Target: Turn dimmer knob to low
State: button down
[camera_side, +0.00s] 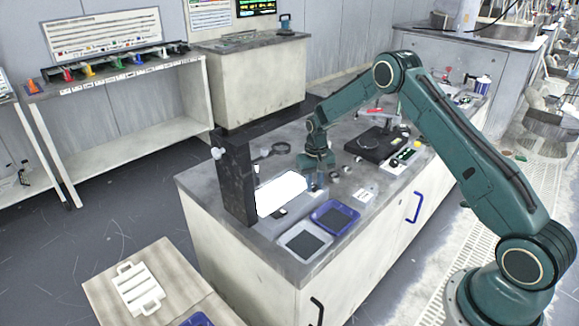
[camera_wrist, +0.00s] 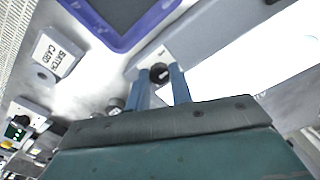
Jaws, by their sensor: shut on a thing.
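The dimmer knob (camera_wrist: 160,74) is a small round black knob with a pale mark, on a light plate at the end of the grey lamp base. In the wrist view, the two blue fingers of my gripper (camera_wrist: 162,80) stand on either side of it, shut on it. In the side view my gripper (camera_side: 315,187) is low over the bench, at the right end of the bright white light panel (camera_side: 281,194). The knob is hidden or too small to make out there. The panel also glares white in the wrist view (camera_wrist: 255,58).
A blue-rimmed tray (camera_side: 351,211) and a grey tray (camera_side: 284,241) lie at the bench's front. A dark upright post (camera_side: 236,180) stands left of the panel. A black-based apparatus (camera_side: 372,146) stands behind, to the right.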

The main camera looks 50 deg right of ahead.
aim_at(314, 186)
jog(key=n, duration=0.4)
jog(key=shift+n, duration=0.3)
jog(key=n, duration=0.3)
jog(key=shift+n, duration=0.4)
jog(key=c, duration=1.2)
grip_release()
jog(key=shift+c, duration=0.2)
jog(key=shift+r, duration=0.1)
notch_tip(314, 186, up, 14)
